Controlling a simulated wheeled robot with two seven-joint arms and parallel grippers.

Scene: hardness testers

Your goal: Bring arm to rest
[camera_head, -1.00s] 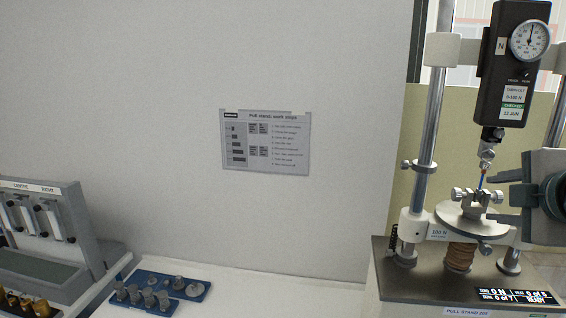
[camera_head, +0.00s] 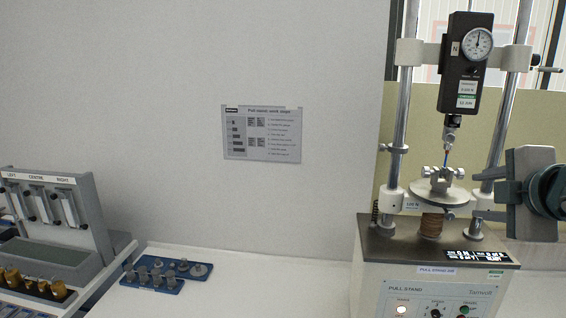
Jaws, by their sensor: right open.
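My right gripper (camera_head: 482,200) is open at the right edge, with its fingers pointing left. It is to the right of the pull stand's round plate (camera_head: 441,192), apart from the small vise (camera_head: 444,174) on it. The pull stand (camera_head: 428,245) has a black force gauge (camera_head: 466,75) with a dial between two steel columns. My left gripper is not in view.
A blue tray (camera_head: 141,283) with several metal parts lies on the white bench. A grey rack (camera_head: 84,217) marked left, centre and right stands at the far left. A work-steps sheet (camera_head: 262,133) hangs on the wall. The bench between tray and stand is clear.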

